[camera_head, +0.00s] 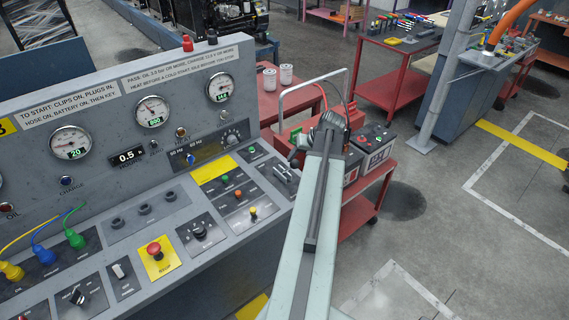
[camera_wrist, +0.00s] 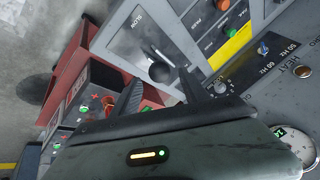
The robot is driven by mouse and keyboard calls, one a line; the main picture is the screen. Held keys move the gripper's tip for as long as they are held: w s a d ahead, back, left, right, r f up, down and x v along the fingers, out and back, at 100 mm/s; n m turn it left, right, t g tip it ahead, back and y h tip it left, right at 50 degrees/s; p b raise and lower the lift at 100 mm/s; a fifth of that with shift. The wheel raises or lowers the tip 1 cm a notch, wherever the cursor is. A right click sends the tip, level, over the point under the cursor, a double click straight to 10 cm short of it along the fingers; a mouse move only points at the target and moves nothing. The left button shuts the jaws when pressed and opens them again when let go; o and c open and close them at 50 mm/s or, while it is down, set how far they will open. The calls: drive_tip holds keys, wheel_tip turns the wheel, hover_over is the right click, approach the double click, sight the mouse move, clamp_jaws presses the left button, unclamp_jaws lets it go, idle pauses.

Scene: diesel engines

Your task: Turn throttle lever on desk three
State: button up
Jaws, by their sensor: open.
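The control desk (camera_head: 135,225) fills the left of the head view, with a yellow plate marked 3 at its left edge. In the wrist view a lever with a round black knob (camera_wrist: 160,72) stands on a grey plate (camera_wrist: 128,45) lettered SLOW. The plate seems to be the one at the desk's right end in the head view (camera_head: 285,173), just left of my arm. My gripper (camera_wrist: 160,90) is open, its two dark fingers apart, with the knob just beyond and between the tips. I cannot tell whether they touch. In the head view my gripper (camera_head: 328,128) is partly hidden by my arm.
Buttons (camera_wrist: 222,30) and a selector knob (camera_wrist: 220,86) sit close beside the lever. A red cart with batteries (camera_head: 372,145) stands right of the desk, behind my arm. A red stop button (camera_head: 154,249) is on the desk front. Open floor lies to the right.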

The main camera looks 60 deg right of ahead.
sight(292, 166)
drive_tip(key=b+x, duration=0.7)
drive_tip(key=x, duration=0.1)
drive_tip(key=shift+s, duration=0.1)
drive_tip(key=shift+r, duration=0.15)
clamp_jaws()
idle(1.2)
